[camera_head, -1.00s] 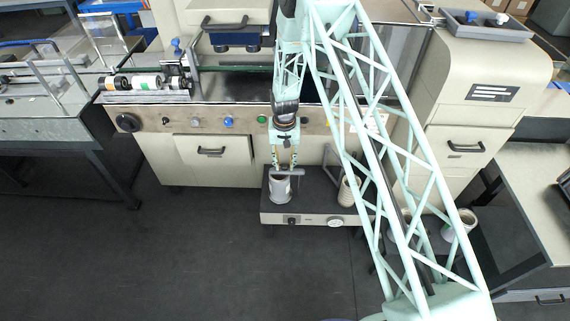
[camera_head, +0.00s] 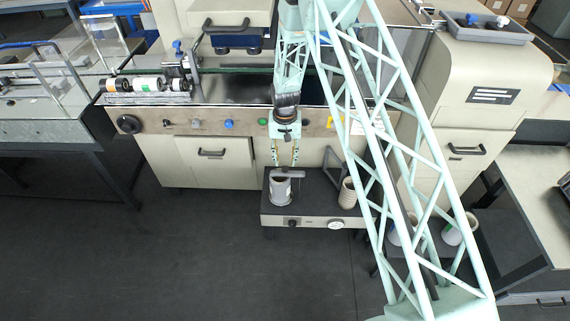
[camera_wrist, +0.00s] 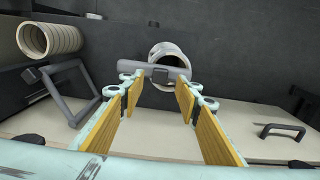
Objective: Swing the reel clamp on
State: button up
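A dark grey bar (camera_head: 288,174) lies across the top of a pale hollow cylinder (camera_head: 279,190) on a small low bench unit. In the wrist view the bar (camera_wrist: 155,70) crosses in front of the cylinder's open end (camera_wrist: 168,54). My gripper (camera_head: 284,163) hangs just above and behind the bar. In the wrist view its two yellow-padded fingers (camera_wrist: 164,88) are spread wide, with nothing held between them. The bar spans the gap near the fingertips; I cannot tell whether they touch it. I cannot tell for sure which part is the reel clamp.
A grey rectangular frame (camera_wrist: 70,92) stands beside a ribbed beige cylinder (camera_wrist: 48,40), which also shows in the head view (camera_head: 347,194). The unit's dark top (camera_head: 311,186) carries both cylinders. The cream machine (camera_head: 210,160) stands close behind. Dark floor in front is clear.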

notch_tip(320, 180, up, 8)
dwell(0.5)
dwell(0.6)
notch_tip(320, 180, up, 24)
jog(key=t, duration=0.1)
send_over(285, 168)
jog(key=s+d, duration=0.4)
jog(key=s, duration=0.2)
jog(key=s+d+r, duration=0.4)
jog(key=s+r, duration=0.7)
jog(key=r, duration=0.5)
jog(key=s+d+r+t, duration=0.1)
jog(key=s+d+r, duration=0.1)
jog(key=s+r, duration=0.55)
jog(key=s+d+r+t, duration=0.15)
jog(key=s+r, duration=0.25)
jog(key=s, duration=0.7)
jog(key=s+d+r+n, duration=0.1)
jog(key=s+d, duration=0.1)
jog(key=s, duration=1.7)
jog(key=shift+s+d+r, duration=0.15)
jog(key=shift+d+r, duration=0.05)
jog(key=shift+r, duration=0.05)
jog(key=shift+t, duration=0.25)
